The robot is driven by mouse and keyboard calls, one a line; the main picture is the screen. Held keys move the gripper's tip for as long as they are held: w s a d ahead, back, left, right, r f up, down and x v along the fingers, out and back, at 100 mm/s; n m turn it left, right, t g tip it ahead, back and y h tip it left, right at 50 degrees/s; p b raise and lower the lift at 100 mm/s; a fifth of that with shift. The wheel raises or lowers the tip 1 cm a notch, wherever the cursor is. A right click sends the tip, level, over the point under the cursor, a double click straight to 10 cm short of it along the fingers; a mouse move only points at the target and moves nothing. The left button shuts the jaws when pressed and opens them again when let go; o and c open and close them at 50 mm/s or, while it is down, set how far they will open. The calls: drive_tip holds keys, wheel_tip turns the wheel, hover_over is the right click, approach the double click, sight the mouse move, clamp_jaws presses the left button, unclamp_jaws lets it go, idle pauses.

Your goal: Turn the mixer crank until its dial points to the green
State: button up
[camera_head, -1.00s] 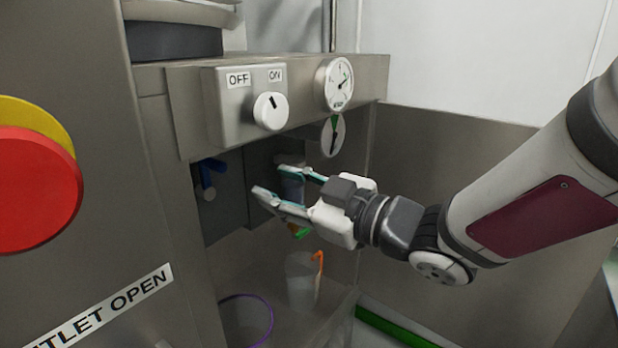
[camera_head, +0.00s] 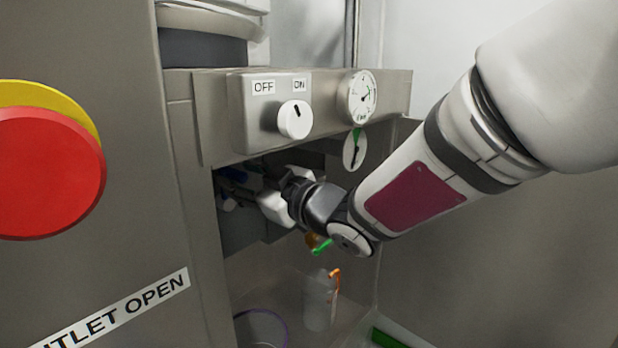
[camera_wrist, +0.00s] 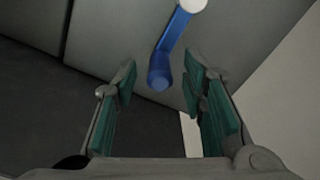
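The blue crank (camera_wrist: 168,55) shows in the wrist view, its arm running from a white hub at the top down to a round knob. My gripper (camera_wrist: 160,95) is open, with the knob between and a little beyond its two teal-padded fingers. In the head view my gripper (camera_head: 245,192) reaches into the recess under the control panel, and its fingers and the crank are mostly in shadow or hidden. The dial with a green wedge (camera_head: 354,150) hangs below the gauge. Its green wedge is at the top and its dark needle points downward.
An OFF/ON switch knob (camera_head: 295,119) and a round gauge (camera_head: 362,97) sit on the panel above my gripper. A red button (camera_head: 45,172) stands at left. A clear container with an orange handle (camera_head: 319,300) and a purple-rimmed container (camera_head: 262,326) stand below.

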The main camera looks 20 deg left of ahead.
drive_tip(key=shift+a, duration=0.15)
clamp_jaws()
drive_tip(key=shift+w, duration=0.15)
drive_tip(key=w+d+f+m+p, duration=0.3)
drive_tip(key=w+f+m+p, duration=0.4)
drive_tip(key=m, duration=0.7)
drive_tip(key=s+a+f+m+p, duration=0.1)
drive_tip(key=s+f+m, duration=0.2)
drive_tip(key=m, duration=1.2)
wheel_tip(320, 180, down, 3)
drive_tip(key=shift+s+a+f+m, duration=0.15)
drive_tip(key=shift+s+a+m, duration=0.1)
drive_tip(key=shift+s+m, duration=0.15)
